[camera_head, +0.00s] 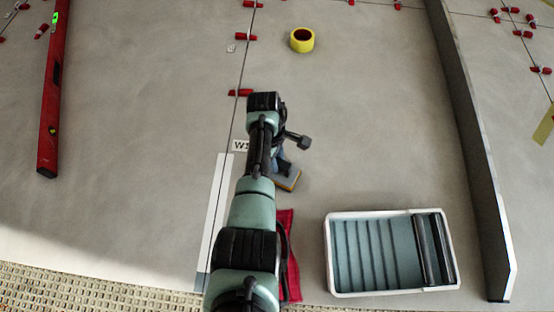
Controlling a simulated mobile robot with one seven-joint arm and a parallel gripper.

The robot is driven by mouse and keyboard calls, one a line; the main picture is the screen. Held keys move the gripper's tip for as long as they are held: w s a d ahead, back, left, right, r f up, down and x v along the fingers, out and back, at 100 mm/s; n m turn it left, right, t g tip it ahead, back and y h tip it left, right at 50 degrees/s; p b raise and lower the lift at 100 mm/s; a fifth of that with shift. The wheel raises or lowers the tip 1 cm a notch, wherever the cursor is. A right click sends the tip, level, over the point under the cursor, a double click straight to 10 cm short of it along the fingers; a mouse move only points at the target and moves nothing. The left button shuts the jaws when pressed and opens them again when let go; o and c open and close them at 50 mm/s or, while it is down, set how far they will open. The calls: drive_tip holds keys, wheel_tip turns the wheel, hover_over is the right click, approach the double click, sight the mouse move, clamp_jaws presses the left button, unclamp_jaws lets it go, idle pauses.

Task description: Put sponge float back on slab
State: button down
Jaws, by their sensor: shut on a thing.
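The sponge float (289,181) shows just right of my forearm, a flat pad with an orange-yellow edge and a bluish handle partly hidden by my arm. My gripper (281,156) is over it and shut on it, with the fingers mostly hidden behind my wrist. The slab (370,130) is the large grey tiled surface under it. From this one view I cannot tell whether the float touches the slab or hangs a little above it.
A white-rimmed wash tray (328,255) with rollers stands at lower right. A red cloth (291,260) lies beside my arm. A yellow tape roll (302,40), red levelling clips (246,36), a red spirit level (53,100) and a long metal bar (470,140) lie around. The slab's middle right is clear.

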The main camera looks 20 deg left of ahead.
drive_tip(key=shift+f, duration=0.2)
drive_tip(key=c, duration=0.7)
unclamp_jaws()
drive_tip(key=shift+o, duration=0.2)
drive_tip(key=shift+r, duration=0.15)
wheel_tip(320, 180, up, 12)
drive_tip(key=a+p, duration=0.1)
drive_tip(key=p, duration=0.9)
drive_tip(key=shift+w+a, duration=0.15)
drive_tip(key=shift+a, duration=0.05)
